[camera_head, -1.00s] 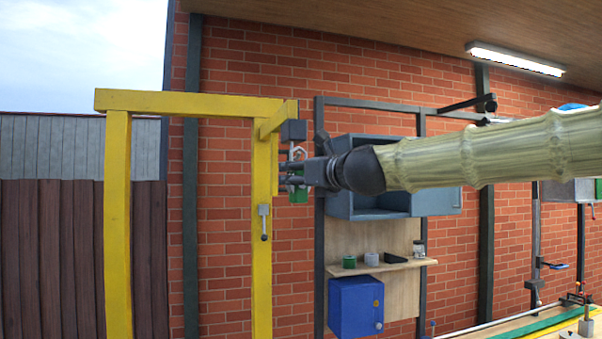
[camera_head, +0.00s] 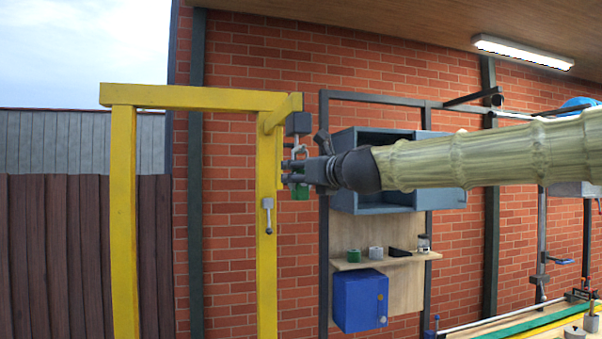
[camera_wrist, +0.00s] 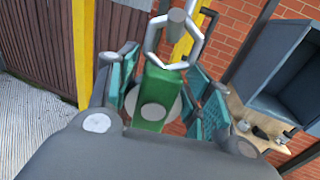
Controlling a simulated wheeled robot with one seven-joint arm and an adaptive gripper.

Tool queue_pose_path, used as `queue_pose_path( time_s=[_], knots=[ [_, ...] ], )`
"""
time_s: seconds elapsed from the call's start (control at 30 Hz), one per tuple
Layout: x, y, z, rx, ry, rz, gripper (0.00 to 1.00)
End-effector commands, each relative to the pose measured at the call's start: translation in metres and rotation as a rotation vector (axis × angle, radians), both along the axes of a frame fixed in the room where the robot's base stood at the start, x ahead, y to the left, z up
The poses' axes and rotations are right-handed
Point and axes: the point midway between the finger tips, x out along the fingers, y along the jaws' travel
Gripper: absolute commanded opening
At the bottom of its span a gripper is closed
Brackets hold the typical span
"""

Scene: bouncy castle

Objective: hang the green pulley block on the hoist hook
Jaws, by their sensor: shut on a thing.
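The green pulley block (camera_head: 301,193) is held in my gripper (camera_head: 288,172), partly hidden by the fingers in the head view. In the wrist view the green block (camera_wrist: 157,88) sits upright between the teal finger pads of my gripper (camera_wrist: 160,95), with a pale octagonal ring (camera_wrist: 152,40) at its top. The hoist, a dark box (camera_head: 298,123) under the yellow beam, has a grey hook (camera_head: 299,150) just above the block. In the wrist view a grey rod end (camera_wrist: 177,17) overlaps the ring; I cannot tell whether it passes through.
The yellow frame post (camera_head: 266,230) stands close behind my gripper, with a small grey hanging fitting (camera_head: 267,210). A grey-blue open cabinet (camera_head: 390,202), a wooden shelf (camera_head: 375,262) and a blue box (camera_head: 358,302) are to the right. Open space lies inside the yellow frame.

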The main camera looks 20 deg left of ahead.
Motion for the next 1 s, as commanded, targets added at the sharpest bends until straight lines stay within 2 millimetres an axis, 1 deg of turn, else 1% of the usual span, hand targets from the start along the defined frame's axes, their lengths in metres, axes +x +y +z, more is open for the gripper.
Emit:
queue_pose_path(
  time_s=[0.47,0.5,0.57,0.6,0.63,1.0],
  knots=[
    [-0.0002,0.0002,-0.0002,0.0,0.0,0.001,0.12],
    [-0.0002,0.0002,-0.0002,0.0,0.0,0.001,0.54],
    [-0.0002,0.0002,-0.0003,0.0,0.0,0.001,0.65],
    [-0.0002,0.0002,-0.0003,0.0,0.0,0.001,0.72],
    [-0.0002,0.0002,-0.0003,0.0,0.0,0.001,0.75],
    [-0.0011,-0.0012,-0.0009,-0.001,0.001,0.001,0.75]
  ],
)
